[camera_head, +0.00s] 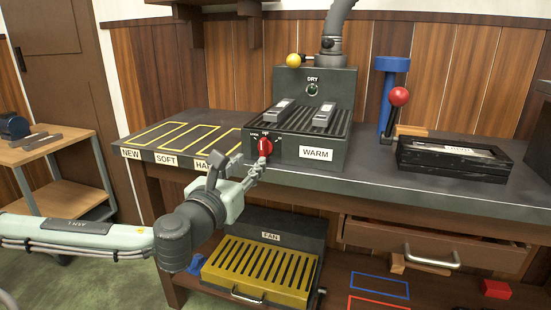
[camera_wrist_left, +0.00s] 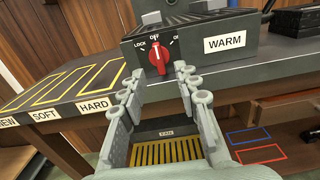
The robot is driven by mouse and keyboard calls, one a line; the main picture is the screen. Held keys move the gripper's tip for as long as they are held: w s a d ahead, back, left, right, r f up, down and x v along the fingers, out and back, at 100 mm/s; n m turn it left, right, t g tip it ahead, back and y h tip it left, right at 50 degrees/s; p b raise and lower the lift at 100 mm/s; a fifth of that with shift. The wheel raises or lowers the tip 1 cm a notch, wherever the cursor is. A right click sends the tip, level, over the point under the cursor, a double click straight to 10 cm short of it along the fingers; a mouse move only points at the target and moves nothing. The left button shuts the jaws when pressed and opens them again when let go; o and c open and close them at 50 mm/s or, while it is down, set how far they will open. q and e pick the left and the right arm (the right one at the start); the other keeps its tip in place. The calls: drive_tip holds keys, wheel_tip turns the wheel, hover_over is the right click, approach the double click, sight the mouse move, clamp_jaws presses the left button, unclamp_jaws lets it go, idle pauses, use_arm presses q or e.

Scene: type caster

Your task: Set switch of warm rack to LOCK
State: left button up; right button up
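The warm rack (camera_head: 325,138) is a dark ribbed box on the bench, labelled WARM; it also shows in the left wrist view (camera_wrist_left: 195,47). Its red switch (camera_head: 265,146) is a round knob on the front face. In the left wrist view the knob (camera_wrist_left: 159,60) has marks LOCK at left, OFF at top and ON at right. Its white pointer line points up at OFF. My left gripper (camera_head: 258,165) is just in front of the knob. In the left wrist view its fingers (camera_wrist_left: 160,76) are apart, with the knob showing between the tips. My right gripper is out of view.
Two small grey blocks (camera_head: 324,115) lie on the rack. A DRY unit (camera_head: 312,88) with a pipe stands behind. At right are a red-ball lever (camera_head: 398,97), a blue post (camera_head: 388,110) and a black tray (camera_head: 455,172). A yellow FAN rack (camera_head: 260,268) sits below.

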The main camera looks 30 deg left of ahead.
sight(262, 149)
use_arm(q)
drive_tip(key=x, duration=0.7)
drive_tip(key=shift+w+a, duration=0.15)
drive_tip(key=shift+w, duration=0.1)
clamp_jaws()
